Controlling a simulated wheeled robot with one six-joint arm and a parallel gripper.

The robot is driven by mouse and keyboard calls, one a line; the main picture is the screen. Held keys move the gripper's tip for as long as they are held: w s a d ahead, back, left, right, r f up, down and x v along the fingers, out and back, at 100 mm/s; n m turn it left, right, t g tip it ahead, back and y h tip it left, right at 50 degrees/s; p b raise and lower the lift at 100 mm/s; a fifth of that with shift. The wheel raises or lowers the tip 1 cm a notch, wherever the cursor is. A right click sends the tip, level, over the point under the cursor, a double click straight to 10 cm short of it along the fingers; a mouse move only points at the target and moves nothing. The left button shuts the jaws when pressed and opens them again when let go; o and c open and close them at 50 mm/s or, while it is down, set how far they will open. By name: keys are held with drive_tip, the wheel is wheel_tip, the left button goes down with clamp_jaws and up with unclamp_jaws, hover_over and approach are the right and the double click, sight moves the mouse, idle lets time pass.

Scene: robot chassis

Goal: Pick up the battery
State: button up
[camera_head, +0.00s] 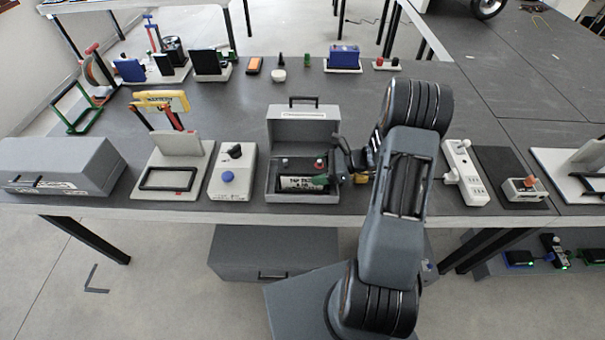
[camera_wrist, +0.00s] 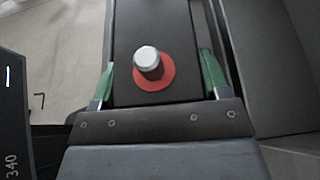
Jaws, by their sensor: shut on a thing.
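The battery (camera_head: 305,184) is a dark block with a white label, a red terminal and a grey terminal on top. It sits in the open grey case (camera_head: 302,112), its lower part hidden by the case's front wall. My gripper (camera_head: 338,165) comes in from the right at the case's right end. In the wrist view my gripper (camera_wrist: 158,78) has its green-tipped fingers on both sides of the dark battery (camera_wrist: 180,25), shut on it. The red-ringed terminal with its pale metal post shows between the fingers.
A white box with a blue button (camera_head: 232,172) stands left of the case, and a power strip (camera_head: 463,172) stands right of my arm. A blue box (camera_head: 343,58) and small parts line the table's back. The middle of the table behind the case is mostly clear.

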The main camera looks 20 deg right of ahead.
clamp_jaws()
drive_tip(key=shift+w+r, duration=0.1)
drive_tip(key=shift+r, duration=0.05)
